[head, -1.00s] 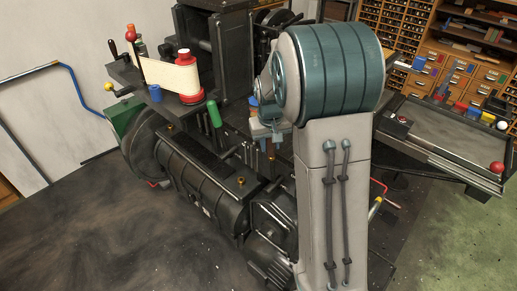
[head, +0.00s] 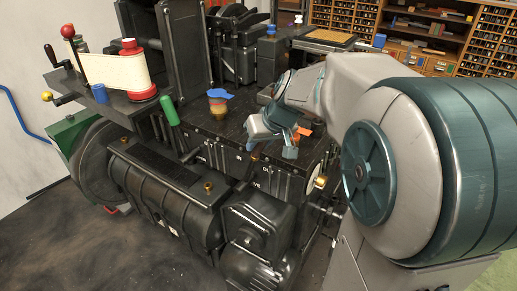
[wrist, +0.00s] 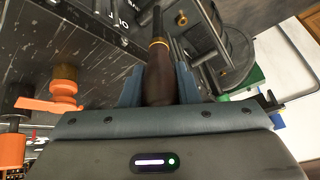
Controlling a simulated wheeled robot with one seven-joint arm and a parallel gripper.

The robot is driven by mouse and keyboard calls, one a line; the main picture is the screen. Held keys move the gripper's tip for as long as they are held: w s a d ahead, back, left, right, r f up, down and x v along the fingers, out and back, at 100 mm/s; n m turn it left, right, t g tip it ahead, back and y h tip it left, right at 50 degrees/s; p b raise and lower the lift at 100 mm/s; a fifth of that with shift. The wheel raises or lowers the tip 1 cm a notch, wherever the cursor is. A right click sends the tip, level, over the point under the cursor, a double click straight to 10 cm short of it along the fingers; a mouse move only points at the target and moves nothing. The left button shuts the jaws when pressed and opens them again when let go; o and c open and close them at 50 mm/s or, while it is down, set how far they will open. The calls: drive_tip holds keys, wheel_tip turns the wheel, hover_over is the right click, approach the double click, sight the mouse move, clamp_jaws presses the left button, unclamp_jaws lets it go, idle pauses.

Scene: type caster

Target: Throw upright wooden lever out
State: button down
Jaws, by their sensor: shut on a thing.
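The upright wooden lever (wrist: 158,80) shows in the wrist view as a dark brown handle with a brass ring and a dark metal rod running up from it. My gripper (wrist: 160,88) is shut on this handle, with one blue-grey finger on each side. In the head view my gripper (head: 272,132) is over the front right of the black machine, near the IN and OUT labels.
A green-handled lever (head: 170,111) and a blue-topped brass piece (head: 218,98) stand left of my gripper. Orange parts (wrist: 48,106) are close on the left in the wrist view. A brass knob (head: 320,182) sticks out at the machine's right front. Open floor lies at lower left.

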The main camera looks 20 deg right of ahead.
drive_tip(key=shift+s+d+f+b, duration=0.15)
drive_tip(key=shift+s+d+b, duration=0.05)
drive_tip(key=shift+b, duration=0.15)
idle(0.3)
drive_tip(key=c, duration=1.1)
unclamp_jaws()
drive_tip(key=shift+d, duration=0.15)
drive_tip(key=shift+s+r, duration=0.2)
drive_tip(key=shift+r, duration=0.25)
drive_tip(key=p+v, duration=0.1)
drive_tip(key=v, duration=1.2)
drive_tip(key=shift+s, duration=0.15)
drive_tip(key=shift+f, duration=0.2)
